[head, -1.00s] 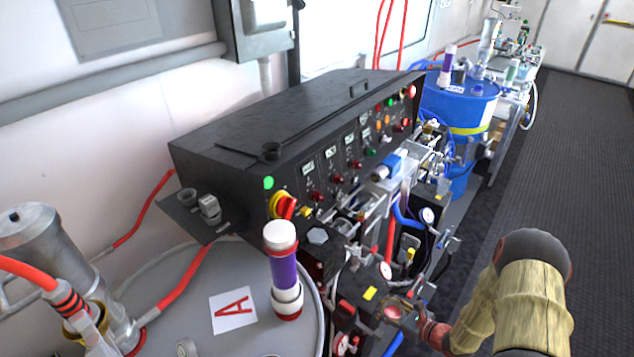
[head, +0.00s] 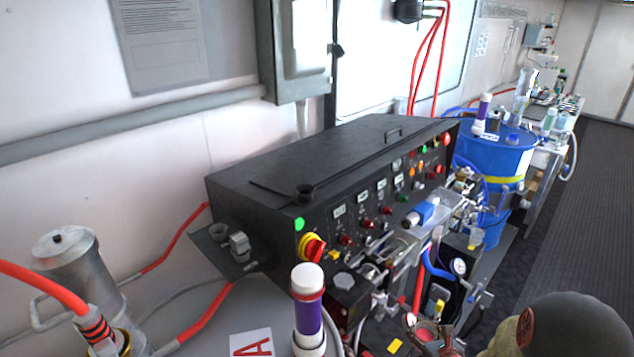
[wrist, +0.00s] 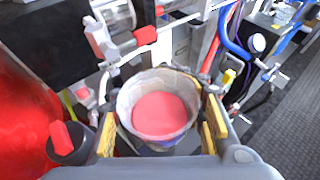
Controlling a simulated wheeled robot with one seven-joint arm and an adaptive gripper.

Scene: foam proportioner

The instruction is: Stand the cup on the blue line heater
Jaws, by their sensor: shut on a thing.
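The cup (wrist: 158,112) is a pale, translucent vessel with red inside, seen from above in the wrist view. My gripper (wrist: 160,124) is shut on it, with a yellow pad on each side. The cup looks roughly upright; its base is hidden. In the head view a small reddish round shape at the bottom, right of centre, seems to be the cup (head: 426,334), and most of my gripper is hard to make out there. A blue cylinder with pale ends, apparently the blue line heater (head: 426,211), lies along the front of the black proportioner, above and behind the cup.
The black proportioner cabinet (head: 330,160) fills the middle. Hoses, fittings and a gauge (head: 459,267) crowd its front. A purple-and-white cylinder (head: 308,315) stands at the bottom beside a card marked A (head: 250,343). A blue drum (head: 495,155) is farther back. Floor (head: 600,190) at right is clear.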

